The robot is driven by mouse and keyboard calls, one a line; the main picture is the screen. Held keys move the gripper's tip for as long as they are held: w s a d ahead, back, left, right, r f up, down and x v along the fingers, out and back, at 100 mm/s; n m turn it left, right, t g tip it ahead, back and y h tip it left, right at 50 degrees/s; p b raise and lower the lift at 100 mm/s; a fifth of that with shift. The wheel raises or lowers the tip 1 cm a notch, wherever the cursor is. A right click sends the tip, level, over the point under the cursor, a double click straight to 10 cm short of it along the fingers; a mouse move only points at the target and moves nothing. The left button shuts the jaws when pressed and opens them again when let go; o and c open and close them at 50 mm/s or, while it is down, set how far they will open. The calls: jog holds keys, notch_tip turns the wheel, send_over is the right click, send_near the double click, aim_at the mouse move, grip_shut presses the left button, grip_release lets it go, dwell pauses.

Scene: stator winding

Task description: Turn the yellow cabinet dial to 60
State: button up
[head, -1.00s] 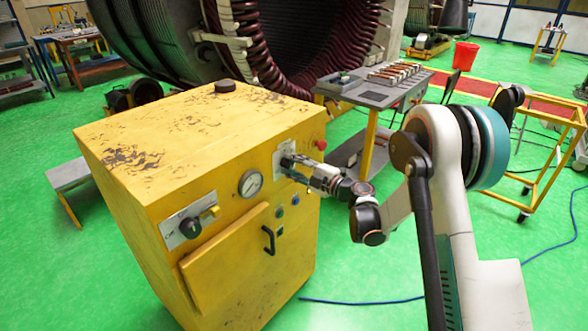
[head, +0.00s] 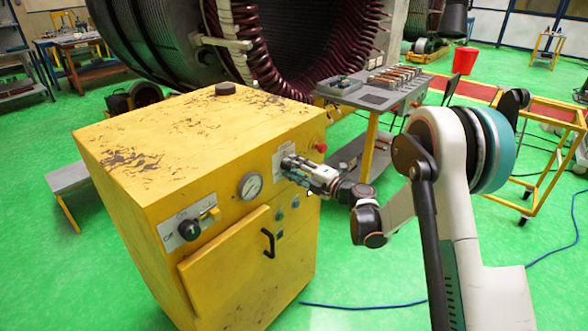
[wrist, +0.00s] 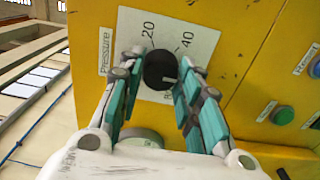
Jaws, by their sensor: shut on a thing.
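The yellow cabinet (head: 200,130) stands left of my arm. A white mark on the dial points to the lower right in that view, below the 40. My gripper (wrist: 163,66) is shut on the dial, with one finger on either side of it. The lower plate markings are partly hidden by the fingers, and I cannot read a 60.
The cabinet front also has a round gauge (head: 250,185), a black switch on a plate (head: 189,229), a door handle (head: 268,242), small buttons and a red knob (head: 321,147). A grey workbench (head: 372,94) stands behind. Green floor is open in front.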

jog(key=o, duration=1.1)
jog(key=v, duration=1.2)
jog(key=shift+s, duration=0.1)
